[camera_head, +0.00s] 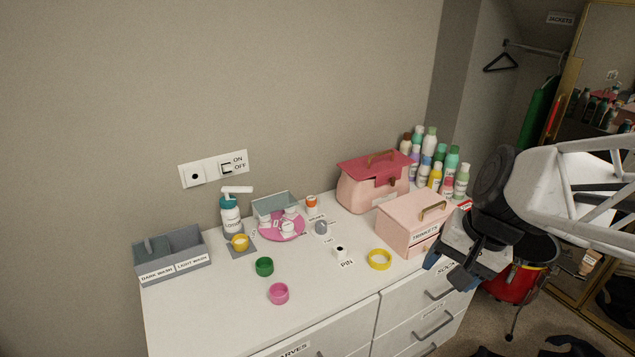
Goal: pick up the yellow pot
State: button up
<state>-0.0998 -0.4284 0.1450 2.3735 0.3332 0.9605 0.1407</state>
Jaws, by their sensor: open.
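A small yellow pot (240,242) stands on a small grey mat (247,252) in front of the soap dispenser, on the left half of the white dresser top. A wider yellow ring (379,260), like a roll of tape, lies in front of the pink trinkets box. My gripper (447,271) is at the right, by the dresser's right end and beside the trinkets box. Its dark jaws are apart with nothing seen between them. It is well to the right of both yellow things.
A green pot (264,267) and a pink pot (279,293) stand nearby. Behind are the soap dispenser (231,214) and a pink plate (272,234). The trinkets box (412,226) and several bottles stand right. The dresser's front left top (215,315) is clear.

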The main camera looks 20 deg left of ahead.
jog(key=w+a+f+m+g+y, duration=0.2)
jog(key=w+a+f+m+y, duration=0.15)
jog(key=w+a, duration=0.85)
jog(key=w+a+f+m+y, duration=0.2)
jog(key=a+f, duration=0.5)
jog(key=a, duration=0.4)
jog(key=w+a+f+m+y, duration=0.2)
jog(key=w+a+f+m, duration=0.2)
jog(key=w+a+f, duration=0.3)
jog(key=w+a+f+m+y, duration=0.2)
jog(key=w+a+f+m, duration=0.2)
jog(key=a+f, duration=0.4)
jog(key=shift+w+a+f+g+y, duration=0.15)
jog(key=shift+w+a, duration=0.1)
jog(key=shift+a, duration=1.05)
jog(key=shift+w+a+r+g, duration=0.1)
jog(key=shift+w+a, duration=0.1)
jog(key=shift+a, duration=1.1)
jog(key=shift+w+a+f+g+y, duration=0.15)
jog(key=shift+w+a, duration=0.1)
jog(key=shift+a, duration=1.05)
jog(key=shift+a+f+m, duration=0.25)
jog(key=shift+a+f, duration=0.05)
jog(key=shift+x, duration=1.3)
